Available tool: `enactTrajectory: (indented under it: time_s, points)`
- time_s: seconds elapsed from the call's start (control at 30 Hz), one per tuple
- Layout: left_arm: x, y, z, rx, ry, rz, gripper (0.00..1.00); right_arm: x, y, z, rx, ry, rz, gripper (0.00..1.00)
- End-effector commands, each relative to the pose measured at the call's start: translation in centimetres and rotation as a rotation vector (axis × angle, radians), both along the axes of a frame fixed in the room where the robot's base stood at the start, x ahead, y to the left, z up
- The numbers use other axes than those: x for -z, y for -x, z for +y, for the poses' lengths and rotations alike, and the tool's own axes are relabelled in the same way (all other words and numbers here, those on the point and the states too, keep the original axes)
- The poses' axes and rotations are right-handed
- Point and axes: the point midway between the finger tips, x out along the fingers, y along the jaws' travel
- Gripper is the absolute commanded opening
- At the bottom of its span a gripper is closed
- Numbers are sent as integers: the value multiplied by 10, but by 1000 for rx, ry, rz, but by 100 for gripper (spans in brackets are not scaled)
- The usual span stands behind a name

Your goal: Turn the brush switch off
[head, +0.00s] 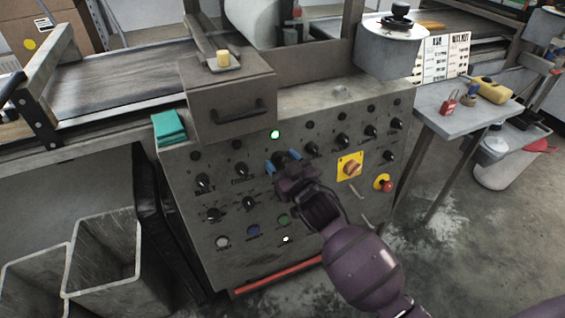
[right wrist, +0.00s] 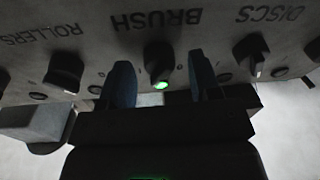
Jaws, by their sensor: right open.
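The brush switch (right wrist: 157,54) is a black rotary knob under the upside-down label BRUSH in the right wrist view. A green lamp (right wrist: 160,86) glows beside it, and this lamp (head: 275,134) also shows lit in the head view. My right gripper (right wrist: 160,72) is open, with one blue fingertip on either side of the knob; I cannot tell whether they touch it. In the head view my right gripper (head: 287,158) is at the panel and largely hides the knob. My left gripper is not in view.
The grey control panel (head: 330,205) carries several similar knobs. The rollers knob (right wrist: 65,72) and discs knob (right wrist: 251,55) flank the brush knob. A yellow-plated switch (head: 349,167) and a red button (head: 386,186) are at right. A drawer box (head: 228,92) juts out above.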

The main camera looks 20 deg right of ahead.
Motion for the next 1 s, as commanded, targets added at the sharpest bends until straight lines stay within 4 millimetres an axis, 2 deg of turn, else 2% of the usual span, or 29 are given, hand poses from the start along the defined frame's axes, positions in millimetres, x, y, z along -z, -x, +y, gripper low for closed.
enactTrajectory:
  time_s: [0.03, 0.33, 0.67, 1.0]
  points:
    - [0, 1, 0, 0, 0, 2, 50, 0, 0, 0, 0, 0, 0, 53]
    - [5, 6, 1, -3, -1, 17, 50, 0, 0, 0, 0, 0, 0, 8]
    - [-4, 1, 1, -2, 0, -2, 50, -4, 0, 0, -11, 55, -5, 8]
    - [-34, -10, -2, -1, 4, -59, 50, -9, -1, -1, -54, 298, -18, 8]
